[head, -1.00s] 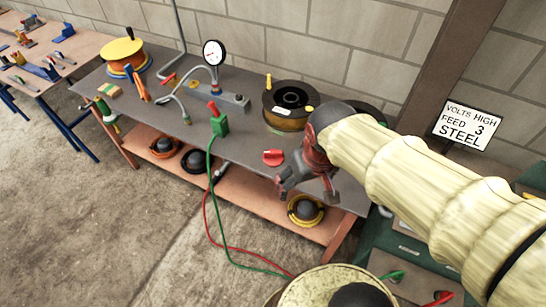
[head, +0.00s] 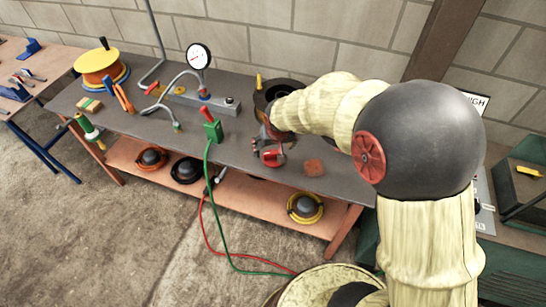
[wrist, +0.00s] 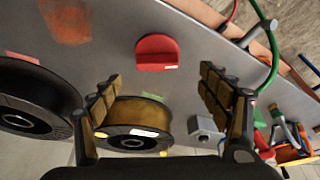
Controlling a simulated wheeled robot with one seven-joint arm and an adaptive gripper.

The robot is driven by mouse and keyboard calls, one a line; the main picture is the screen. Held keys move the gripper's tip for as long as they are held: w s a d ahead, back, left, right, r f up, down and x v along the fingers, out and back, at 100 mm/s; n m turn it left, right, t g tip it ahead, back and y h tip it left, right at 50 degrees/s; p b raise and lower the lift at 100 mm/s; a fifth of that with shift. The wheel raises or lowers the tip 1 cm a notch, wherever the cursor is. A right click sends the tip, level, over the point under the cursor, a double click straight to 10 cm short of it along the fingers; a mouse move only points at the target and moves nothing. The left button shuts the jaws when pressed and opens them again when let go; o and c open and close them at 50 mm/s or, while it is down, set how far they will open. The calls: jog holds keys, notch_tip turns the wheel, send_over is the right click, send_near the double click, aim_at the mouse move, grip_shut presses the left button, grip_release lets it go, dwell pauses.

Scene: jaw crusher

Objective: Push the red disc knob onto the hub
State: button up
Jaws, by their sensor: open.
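The red disc knob (wrist: 157,52) lies on the grey bench top (head: 240,152). In the wrist view it is above the gap between my fingertips and not between them. My gripper (wrist: 161,92) is open and empty, its two padded fingers spread wide. In the head view the gripper (head: 264,143) is low over the bench at the knob (head: 273,158), partly covering it. A grey block with a round stub (wrist: 206,128) shows by the right finger; I cannot tell whether this is the hub.
A black spool with yellow winding (wrist: 140,112) stands under the fingers, with another dark spool (wrist: 32,108) beside it. A green clamp (head: 213,130) with a cable, a gauge (head: 199,57) and an orange spool (head: 97,66) stand left. A rusty patch (head: 314,168) lies on clear bench at right.

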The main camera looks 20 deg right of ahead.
aim_at(273, 153)
jog(key=shift+b+x, duration=0.5)
jog(key=shift+x, duration=0.8)
jog(key=shift+d, duration=0.1)
jog(key=b+x, duration=0.2)
jog(key=x, duration=0.2)
jog(key=shift+s+d+f, duration=0.1)
jog(key=shift+d+f, duration=0.1)
jog(key=shift+f, duration=0.05)
jog(key=shift+w+f+b, duration=0.3)
jog(key=shift+f+b, duration=0.05)
jog(key=shift+r, duration=0.1)
jog(key=shift+c, duration=1.1)
jog(key=c, duration=0.7)
jog(key=shift+c, duration=0.7)
